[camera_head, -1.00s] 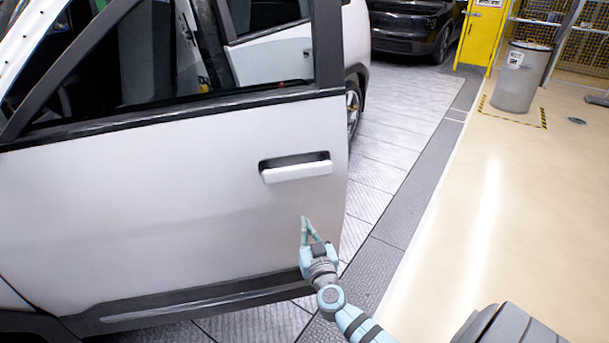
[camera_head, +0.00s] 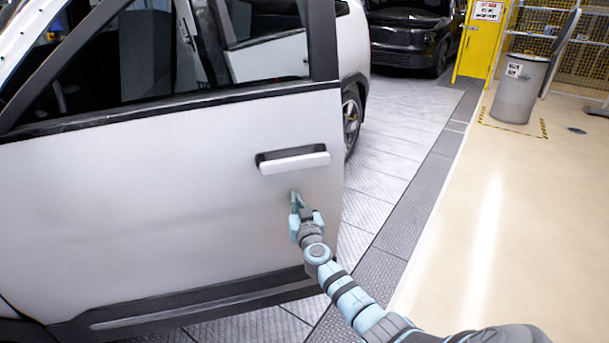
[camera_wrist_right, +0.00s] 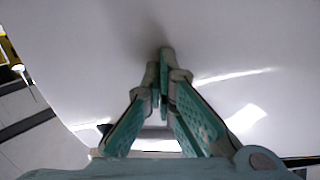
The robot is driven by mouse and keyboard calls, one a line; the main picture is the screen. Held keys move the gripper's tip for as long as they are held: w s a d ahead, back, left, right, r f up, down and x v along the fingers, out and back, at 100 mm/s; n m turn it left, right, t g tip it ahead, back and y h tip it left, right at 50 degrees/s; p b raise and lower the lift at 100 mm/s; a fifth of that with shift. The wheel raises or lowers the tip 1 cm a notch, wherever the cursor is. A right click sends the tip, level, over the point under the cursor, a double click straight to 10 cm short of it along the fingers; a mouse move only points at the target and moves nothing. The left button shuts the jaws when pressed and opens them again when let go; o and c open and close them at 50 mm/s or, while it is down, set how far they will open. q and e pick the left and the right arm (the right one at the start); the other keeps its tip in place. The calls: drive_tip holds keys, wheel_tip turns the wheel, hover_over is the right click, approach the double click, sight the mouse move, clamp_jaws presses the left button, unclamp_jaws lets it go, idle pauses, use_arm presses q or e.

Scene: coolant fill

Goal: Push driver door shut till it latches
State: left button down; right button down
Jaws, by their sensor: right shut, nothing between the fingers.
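The white driver door (camera_head: 150,210) fills the left of the head view and stands ajar, swung out from the car body. Its handle (camera_head: 293,162) sits near the rear edge of the door. My right gripper (camera_head: 295,197) is shut and empty, just below the handle, with its fingertips at the door panel. In the right wrist view the closed fingertips (camera_wrist_right: 162,62) are against or very near the white door skin (camera_wrist_right: 240,40); I cannot tell if they touch. My left gripper is not in view.
A grey bin (camera_head: 519,88) stands on the beige floor (camera_head: 490,220) at the right. A yellow post (camera_head: 481,40) and a dark car (camera_head: 410,35) are at the back. The walkway right of the door is clear.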

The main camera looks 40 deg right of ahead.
drive_tip(key=shift+y, duration=0.3)
drive_tip(key=shift+b+x, duration=1.85)
drive_tip(key=shift+x, duration=0.15)
drive_tip(key=shift+w+d+n, duration=0.15)
drive_tip(key=shift+w+n, duration=0.15)
drive_tip(key=shift+w, duration=0.05)
drive_tip(key=shift+n+t+y, duration=0.3)
drive_tip(key=shift+y, duration=0.3)
drive_tip(key=shift+b+x, duration=2.15)
drive_tip(key=shift+b, duration=0.55)
drive_tip(key=shift+w+d, duration=0.15)
drive_tip(key=shift+d+r, duration=0.1)
drive_tip(key=shift+d, duration=0.05)
